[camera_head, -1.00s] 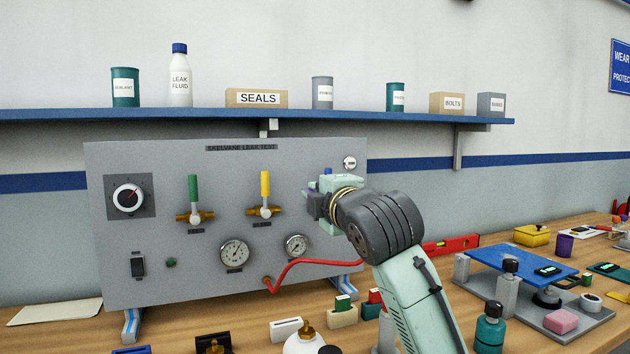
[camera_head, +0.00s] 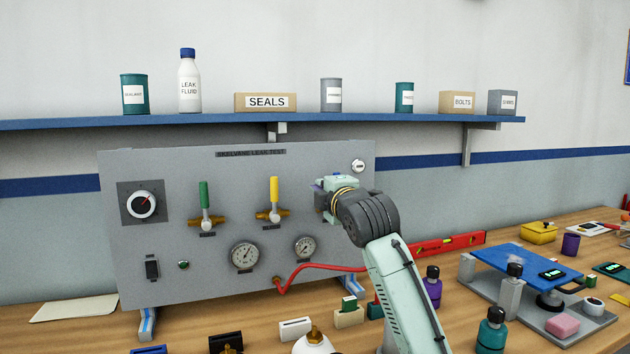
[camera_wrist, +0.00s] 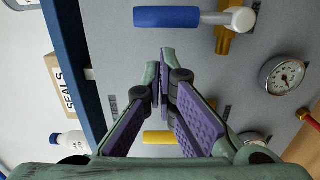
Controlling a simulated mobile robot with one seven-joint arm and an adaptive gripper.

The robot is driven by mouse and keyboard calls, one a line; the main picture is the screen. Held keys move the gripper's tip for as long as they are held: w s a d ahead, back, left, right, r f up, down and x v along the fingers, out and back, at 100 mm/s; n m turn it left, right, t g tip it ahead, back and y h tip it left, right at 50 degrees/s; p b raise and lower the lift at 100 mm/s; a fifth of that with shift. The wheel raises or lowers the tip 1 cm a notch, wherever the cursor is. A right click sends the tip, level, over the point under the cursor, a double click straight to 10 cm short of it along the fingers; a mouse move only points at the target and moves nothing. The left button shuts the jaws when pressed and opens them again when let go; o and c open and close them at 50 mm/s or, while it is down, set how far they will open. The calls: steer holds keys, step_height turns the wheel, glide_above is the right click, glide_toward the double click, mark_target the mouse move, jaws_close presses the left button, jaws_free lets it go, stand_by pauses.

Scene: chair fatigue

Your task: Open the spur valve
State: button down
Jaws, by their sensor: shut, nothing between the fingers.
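The grey test panel (camera_head: 130,255) carries a green-handled valve (camera_head: 204,194) and a yellow-handled valve (camera_head: 274,190), both handles upright on brass bodies. A third, blue-handled valve (camera_wrist: 167,17) shows in the wrist view, its handle parallel to the yellow one (camera_wrist: 158,138); my gripper hides most of it in the head view. I cannot read the valve labels, so I cannot tell which is the spur valve. My gripper (camera_wrist: 160,65) is shut and empty in front of the panel. In the wrist picture its fingertips lie between the blue and yellow handles, apart from the blue one.
Gauges (camera_head: 245,255) and a red hose (camera_head: 320,267) sit low on the panel. A blue shelf (camera_head: 60,124) with containers runs above it. The bench (camera_head: 75,325) holds bottles, small blocks, a red level (camera_head: 447,244) and a blue-topped stand (camera_head: 520,262).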

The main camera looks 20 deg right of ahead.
steer(key=shift+w+d, duration=0.15)
steer(key=shift+d, duration=0.3)
steer(key=shift+w, duration=0.1)
steer(key=shift+d+r+m, duration=0.1)
steer(key=shift+d+m, duration=0.15)
steer(key=shift+m, duration=0.15)
